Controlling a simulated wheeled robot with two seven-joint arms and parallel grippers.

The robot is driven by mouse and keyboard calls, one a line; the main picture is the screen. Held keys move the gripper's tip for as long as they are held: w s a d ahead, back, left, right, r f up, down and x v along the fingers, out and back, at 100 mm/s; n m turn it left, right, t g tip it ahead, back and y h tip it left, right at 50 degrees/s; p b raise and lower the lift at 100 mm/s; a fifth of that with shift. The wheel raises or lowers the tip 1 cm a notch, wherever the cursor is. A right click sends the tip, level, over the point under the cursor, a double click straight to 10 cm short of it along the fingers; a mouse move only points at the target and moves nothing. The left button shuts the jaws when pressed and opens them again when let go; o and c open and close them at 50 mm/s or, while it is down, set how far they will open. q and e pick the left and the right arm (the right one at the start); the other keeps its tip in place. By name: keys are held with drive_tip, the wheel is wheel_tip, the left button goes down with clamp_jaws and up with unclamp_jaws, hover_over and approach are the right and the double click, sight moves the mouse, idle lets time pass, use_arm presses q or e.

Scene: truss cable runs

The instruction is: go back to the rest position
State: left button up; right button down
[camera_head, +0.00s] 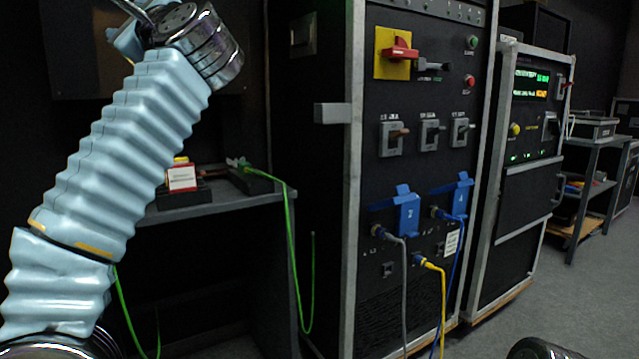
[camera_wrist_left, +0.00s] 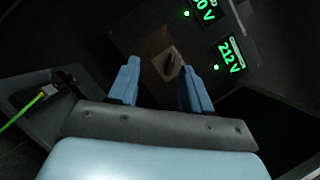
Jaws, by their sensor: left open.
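My left arm rises from the lower left of the head view, its wrist at the top edge. The left gripper shows in the left wrist view (camera_wrist_left: 160,88), with two light blue fingers apart and nothing between them. Beyond the fingertips is a dark panel with a small pale plate and a dark knob (camera_wrist_left: 171,66). I cannot tell how far the fingertips are from it. In the head view the gripper is mostly hidden behind the wrist and cut by the top edge. My right gripper is not in view.
A dark cabinet (camera_head: 337,200) with switches, blue tagged levers and plugged grey, blue and yellow cables stands in the middle. A second cabinet (camera_head: 530,190) is to its right. A green cable (camera_head: 290,230) hangs from the shelf (camera_head: 225,205) at left.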

use_arm(q)
drive_tip(key=w+d+f+m+t+h+p, duration=0.3)
drive_tip(key=w+d+f+m+t+h, duration=0.45)
drive_tip(key=w+d+f+m, duration=1.3)
wheel_tip(320, 180, down, 26)
drive_tip(key=w+m+g+h+p, duration=0.2)
drive_tip(key=m+g+h, duration=0.2)
drive_tip(key=m+h, duration=0.9)
drive_tip(key=s+a+f+m+g+y+p, duration=0.1)
drive_tip(key=s+f+m+g, duration=0.4)
drive_tip(key=f, duration=0.8)
drive_tip(key=s+a+f+m+g+y+p, duration=0.1)
drive_tip(key=s+f+m+g, duration=0.1)
drive_tip(key=s+f+m, duration=0.85)
drive_tip(key=s+a+f+m+g, duration=0.1)
drive_tip(key=s+f+g, duration=0.2)
drive_tip(key=s, duration=0.6)
drive_tip(key=s+a+f+m+g+h+p, duration=0.1)
drive_tip(key=s+f+m+g, duration=0.1)
drive_tip(key=s+f, duration=0.5)
drive_tip(key=s+a+f+m+g+p, duration=0.1)
drive_tip(key=s+f+g, duration=0.4)
drive_tip(key=s, duration=0.8)
drive_tip(key=shift+a+f, duration=0.15)
drive_tip(key=shift+f, duration=0.35)
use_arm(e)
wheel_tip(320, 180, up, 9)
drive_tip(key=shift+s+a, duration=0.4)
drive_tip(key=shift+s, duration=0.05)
